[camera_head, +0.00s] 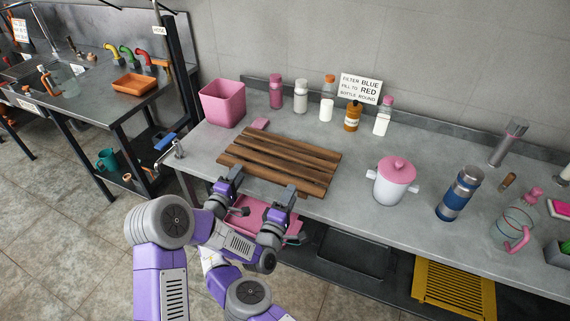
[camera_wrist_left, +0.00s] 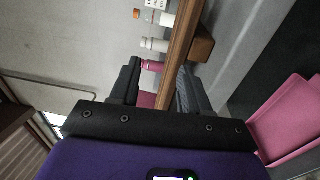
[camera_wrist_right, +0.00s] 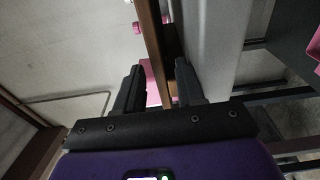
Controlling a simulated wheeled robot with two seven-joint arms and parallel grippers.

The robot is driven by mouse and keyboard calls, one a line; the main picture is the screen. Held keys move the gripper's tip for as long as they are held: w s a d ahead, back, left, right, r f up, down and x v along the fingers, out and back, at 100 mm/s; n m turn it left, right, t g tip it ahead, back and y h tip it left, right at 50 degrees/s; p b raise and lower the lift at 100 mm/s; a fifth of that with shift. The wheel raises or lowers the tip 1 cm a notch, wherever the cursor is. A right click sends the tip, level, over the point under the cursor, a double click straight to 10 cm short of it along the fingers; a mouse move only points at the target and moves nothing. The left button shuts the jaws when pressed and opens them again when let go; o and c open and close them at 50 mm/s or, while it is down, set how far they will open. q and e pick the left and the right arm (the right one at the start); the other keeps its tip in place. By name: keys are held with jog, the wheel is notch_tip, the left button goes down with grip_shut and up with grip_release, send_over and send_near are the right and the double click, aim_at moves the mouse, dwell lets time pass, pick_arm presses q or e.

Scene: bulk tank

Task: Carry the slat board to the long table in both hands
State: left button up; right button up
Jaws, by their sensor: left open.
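The slat board (camera_head: 280,160), brown wooden slats, lies flat on a grey metal-topped table (camera_head: 345,207), at its front edge. In the left wrist view the wooden edge (camera_wrist_left: 182,45) runs between the open fingers (camera_wrist_left: 158,90). In the right wrist view the wood (camera_wrist_right: 153,30) also reaches between the fingers (camera_wrist_right: 160,88), with a gap showing beside it. Both grippers look open around the edge.
A pink bin (camera_head: 222,103) stands behind the board at left. Several bottles and a sign (camera_head: 360,88) stand along the back. A white pot with a pink lid (camera_head: 393,181) and a blue flask (camera_head: 459,193) stand to the right. A sink bench (camera_head: 115,100) is at far left.

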pick_arm(q)
jog(key=shift+s+a+f+y, duration=0.25)
jog(key=shift+a+f+y, duration=0.1)
jog(key=shift+f, duration=0.25)
pick_arm(e)
jog(key=v, duration=0.7)
jog(key=shift+s, duration=0.3)
